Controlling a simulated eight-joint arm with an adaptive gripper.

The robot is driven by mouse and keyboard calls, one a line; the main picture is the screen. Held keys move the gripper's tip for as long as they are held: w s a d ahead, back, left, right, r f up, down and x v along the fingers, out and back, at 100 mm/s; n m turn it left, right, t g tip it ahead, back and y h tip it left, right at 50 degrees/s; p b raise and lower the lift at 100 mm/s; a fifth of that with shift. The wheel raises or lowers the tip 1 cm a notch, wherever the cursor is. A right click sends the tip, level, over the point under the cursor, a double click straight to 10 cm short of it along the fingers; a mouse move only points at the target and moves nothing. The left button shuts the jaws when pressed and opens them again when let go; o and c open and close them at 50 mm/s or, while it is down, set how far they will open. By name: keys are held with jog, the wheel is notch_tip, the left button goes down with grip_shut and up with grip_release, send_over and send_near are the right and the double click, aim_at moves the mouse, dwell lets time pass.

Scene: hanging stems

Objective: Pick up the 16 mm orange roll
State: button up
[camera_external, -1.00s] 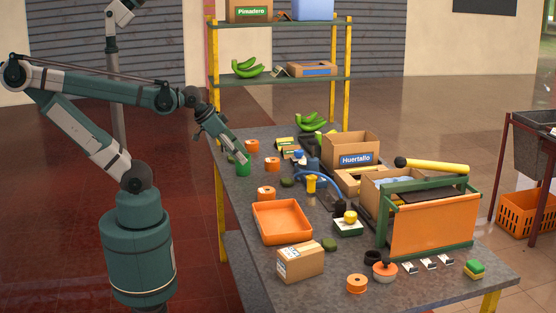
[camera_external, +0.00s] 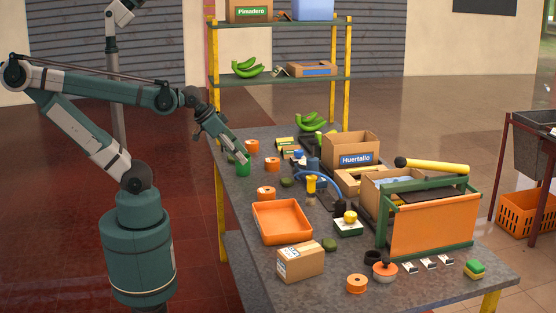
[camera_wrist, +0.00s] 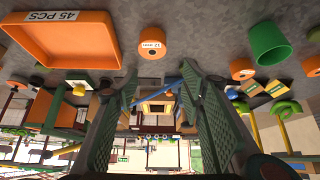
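Several orange rolls stand on the grey table. In the external view one roll (camera_external: 266,193) is behind the tray, two others (camera_external: 272,164) (camera_external: 253,146) are farther back, and one (camera_external: 357,284) is near the front edge. In the wrist view a roll with a white label (camera_wrist: 152,50) lies just beyond my fingertips, between tray and green cup; its small print is not certain to me. Two more rolls (camera_wrist: 242,68) (camera_wrist: 312,65) are at the right. My gripper (camera_wrist: 160,72) is open and empty; in the external view it (camera_external: 241,156) is above the table's left side, by the green cup.
An orange tray (camera_external: 283,240) and a green cup (camera_external: 243,170) are near the rolls. A cardboard box (camera_external: 300,263) is in front of the tray. The Huertallo box (camera_external: 350,143) and an orange-panelled rack (camera_external: 432,225) fill the right side. Shelves (camera_external: 280,77) stand behind.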

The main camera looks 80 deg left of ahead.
jog(key=o, duration=0.6)
jog(key=shift+o, duration=0.2)
jog(key=shift+w+a+r, duration=0.1)
jog(key=m+g+p, duration=0.7)
jog(key=m+p, duration=0.8)
jog(key=m, duration=0.2)
send_over(272, 160)
jog(key=f, duration=0.7)
jog(key=shift+d+f, duration=0.2)
jog(key=shift+d, duration=0.15)
jog(key=shift+a+f, duration=0.45)
jog(key=shift+f, duration=0.05)
